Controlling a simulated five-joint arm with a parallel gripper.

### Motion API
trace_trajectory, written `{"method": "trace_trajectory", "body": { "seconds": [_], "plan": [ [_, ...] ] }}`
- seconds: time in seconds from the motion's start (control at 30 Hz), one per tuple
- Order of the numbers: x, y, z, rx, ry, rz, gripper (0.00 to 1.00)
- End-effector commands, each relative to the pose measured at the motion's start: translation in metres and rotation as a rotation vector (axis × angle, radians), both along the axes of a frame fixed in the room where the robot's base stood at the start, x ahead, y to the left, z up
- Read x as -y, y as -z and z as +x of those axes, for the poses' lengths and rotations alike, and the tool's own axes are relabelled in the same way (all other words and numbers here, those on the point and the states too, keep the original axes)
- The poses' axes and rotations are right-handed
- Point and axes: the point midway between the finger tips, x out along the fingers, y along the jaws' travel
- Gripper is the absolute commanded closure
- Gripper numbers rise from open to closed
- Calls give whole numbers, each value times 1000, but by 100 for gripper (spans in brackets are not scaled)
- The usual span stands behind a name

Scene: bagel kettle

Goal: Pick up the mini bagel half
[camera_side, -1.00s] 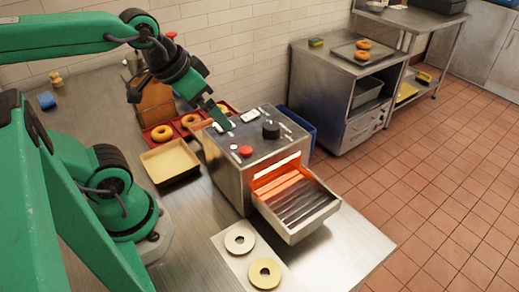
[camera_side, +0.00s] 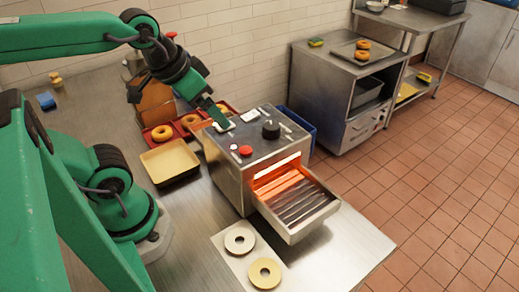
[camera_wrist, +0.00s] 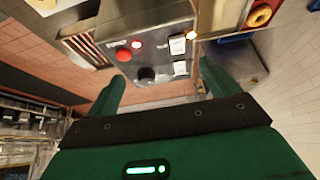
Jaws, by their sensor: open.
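Two cut bagel halves lie flat on a pale board (camera_side: 223,239) at the front of the table: a smaller, whiter one (camera_side: 239,241) and a yellower one (camera_side: 264,272). I cannot tell for sure which is the mini bagel half. My gripper (camera_side: 222,119) is above the left rear part of the toaster's (camera_side: 228,174) top, away from both halves. In the wrist view my gripper (camera_wrist: 160,85) has its green fingers wide apart with nothing between them. The toaster's control panel shows beyond them.
The toaster has a red knob (camera_side: 246,150), a black knob (camera_side: 271,130) and a glowing front chute (camera_side: 297,205) beside the board. A tan tray (camera_side: 170,160) and whole bagels (camera_side: 161,132) on red trays stand to its left. A blue bin (camera_side: 310,140) is behind.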

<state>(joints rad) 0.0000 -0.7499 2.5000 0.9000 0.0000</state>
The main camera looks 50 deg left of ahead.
Motion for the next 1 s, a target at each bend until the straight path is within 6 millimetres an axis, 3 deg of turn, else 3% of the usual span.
{"method": "trace_trajectory", "body": {
  "seconds": [0.23,0.53,1.0],
  "plan": [
    [0,-12,1,2,0,0,12],
    [1,-54,0,1,0,-1,12],
    [63,-50,2,-219,-47,-101,12]
  ]
}}
